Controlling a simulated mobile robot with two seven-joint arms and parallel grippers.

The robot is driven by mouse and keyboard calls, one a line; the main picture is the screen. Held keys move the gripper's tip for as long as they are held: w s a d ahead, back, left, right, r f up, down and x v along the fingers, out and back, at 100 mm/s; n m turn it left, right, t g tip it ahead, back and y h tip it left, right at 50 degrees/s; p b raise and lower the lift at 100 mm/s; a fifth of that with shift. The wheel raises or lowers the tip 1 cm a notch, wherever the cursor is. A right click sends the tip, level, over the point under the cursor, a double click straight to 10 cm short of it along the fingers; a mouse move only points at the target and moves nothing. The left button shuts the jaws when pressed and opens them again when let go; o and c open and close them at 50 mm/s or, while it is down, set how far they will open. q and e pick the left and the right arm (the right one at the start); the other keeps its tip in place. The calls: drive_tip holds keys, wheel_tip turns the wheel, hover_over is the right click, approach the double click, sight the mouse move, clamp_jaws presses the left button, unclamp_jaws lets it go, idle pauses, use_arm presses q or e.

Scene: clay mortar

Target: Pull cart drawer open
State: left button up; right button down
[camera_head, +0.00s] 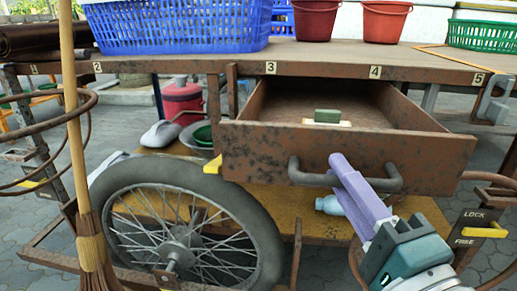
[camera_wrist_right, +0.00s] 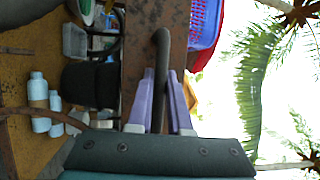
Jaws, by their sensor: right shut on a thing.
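The cart drawer (camera_head: 345,150) is a rusty brown box under the cart top, below the marks 3 and 4. It stands pulled out, with its inside showing. A green block on a pale base (camera_head: 327,117) lies in it. A dark bar handle (camera_head: 345,182) is on the drawer front. My right gripper (camera_head: 343,170) has its purple fingers on the handle. In the right wrist view the handle (camera_wrist_right: 162,60) runs between the two fingers, and the gripper is shut on it. My left gripper is not in view.
On the cart top (camera_head: 170,66) stand a blue basket (camera_head: 180,28), two red buckets (camera_head: 315,18) and a green basket (camera_head: 485,36). A spoked wheel (camera_head: 185,225) and a broom (camera_head: 92,245) are at the left.

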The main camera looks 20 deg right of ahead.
drive_tip(key=c, duration=0.8)
unclamp_jaws()
drive_tip(key=shift+c, duration=0.2)
drive_tip(key=p+v, duration=0.1)
drive_tip(key=v, duration=0.9)
